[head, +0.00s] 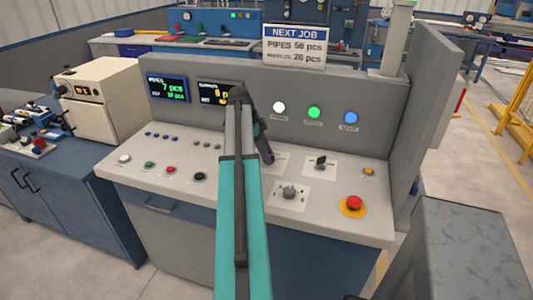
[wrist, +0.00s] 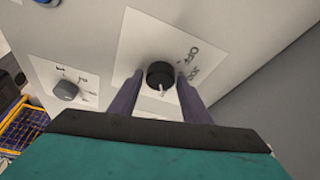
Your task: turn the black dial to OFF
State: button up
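The black dial (wrist: 160,74) sits on a white plate in the wrist view, with the word OFF up and to its right. Its pale pointer faces down, toward my gripper and away from OFF. My gripper (wrist: 158,88) has its two purple fingers apart, one on each side of the dial, with a small gap seeming to show on both sides. In the head view my gripper (head: 264,150) is low over the console, and my arm hides part of the panel.
A grey dial (wrist: 66,90) is beside it in the wrist view. In the head view, a dark knob (head: 320,162), a grey knob (head: 289,191) and a red emergency button (head: 353,202) are on the console (head: 235,205). A side wall (head: 420,100) bounds the right.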

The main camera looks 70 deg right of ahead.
jog(key=c, duration=0.7)
jog(key=shift+o, duration=0.2)
jog(key=shift+a+n, duration=0.1)
jog(key=shift+n, duration=0.3)
jog(key=n+h, duration=0.1)
jog(key=n, duration=0.1)
jog(key=n+t+h, duration=0.1)
jog(key=n, duration=0.1)
jog(key=shift+s+a+n, duration=0.15)
jog(key=shift+s+n, duration=0.05)
jog(key=shift+n, duration=0.2)
jog(key=n+t, duration=0.1)
jog(key=n, duration=0.2)
jog(key=n+t, duration=0.1)
jog(key=n, duration=0.1)
jog(key=shift+s+n+h, duration=0.15)
jog(key=shift+n+h, duration=0.25)
jog(key=n+t, duration=0.1)
jog(key=n, duration=0.2)
jog(key=n+t+p, duration=0.1)
jog(key=n, duration=0.2)
jog(key=shift+s+n+t, duration=0.2)
jog(key=shift+n+t, duration=0.1)
jog(key=n+t, duration=0.1)
jog(key=n, duration=0.2)
jog(key=n+y, duration=0.1)
jog(key=n, duration=0.2)
jog(key=shift+s+t, duration=0.15)
jog(key=shift+t, duration=0.25)
